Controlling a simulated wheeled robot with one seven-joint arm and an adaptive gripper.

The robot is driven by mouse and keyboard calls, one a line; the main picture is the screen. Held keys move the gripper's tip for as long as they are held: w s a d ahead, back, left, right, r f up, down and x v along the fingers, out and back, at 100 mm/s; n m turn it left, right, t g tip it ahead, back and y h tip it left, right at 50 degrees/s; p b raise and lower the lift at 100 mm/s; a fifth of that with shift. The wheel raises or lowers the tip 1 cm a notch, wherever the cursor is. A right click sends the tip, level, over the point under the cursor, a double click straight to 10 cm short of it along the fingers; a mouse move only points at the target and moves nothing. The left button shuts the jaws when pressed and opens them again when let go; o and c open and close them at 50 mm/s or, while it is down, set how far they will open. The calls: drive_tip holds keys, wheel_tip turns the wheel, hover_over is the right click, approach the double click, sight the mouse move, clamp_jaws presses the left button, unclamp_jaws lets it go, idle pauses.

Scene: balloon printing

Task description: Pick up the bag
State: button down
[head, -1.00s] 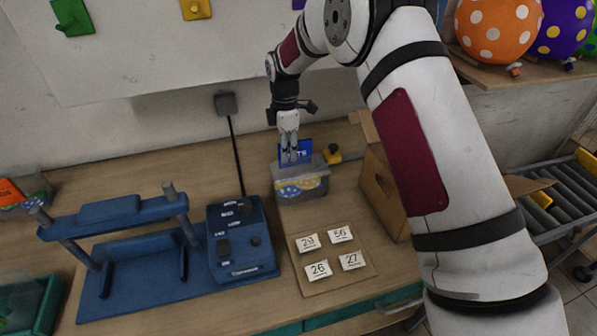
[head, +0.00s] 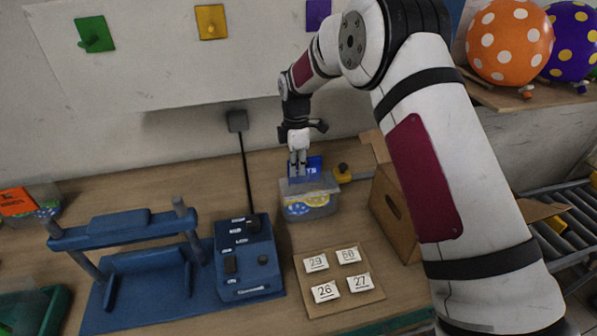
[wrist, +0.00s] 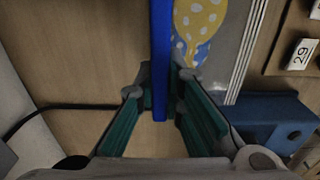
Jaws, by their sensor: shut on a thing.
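A grey container with a yellow-and-blue balloon print (head: 310,207) stands on the table near the wall. I cannot tell for sure whether it is the bag. A thin blue panel with white letters (head: 315,167) rises upright from it. My gripper (head: 298,172) points down at this panel, above the container. In the wrist view, the blue panel (wrist: 160,60) runs edge-on between the fingertips of my gripper (wrist: 162,85), which are shut on it. The balloon print (wrist: 198,25) shows beside the panel. The container's inside is hidden.
A blue press (head: 120,225) and a blue control box (head: 245,262) stand to the left. A board with numbered cards (head: 365,305) lies in front. An open cardboard box (head: 395,215) stands close on the right. Bare table lies left of the container.

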drive_tip(key=shift+r+b, duration=0.5)
drive_tip(key=shift+r, duration=1.05)
drive_tip(key=s+r, duration=0.1)
drive_tip(key=s, duration=1.5)
drive_tip(key=shift+d+r, duration=0.15)
drive_tip(key=shift+d, duration=0.3)
drive_tip(key=shift+r, duration=0.1)
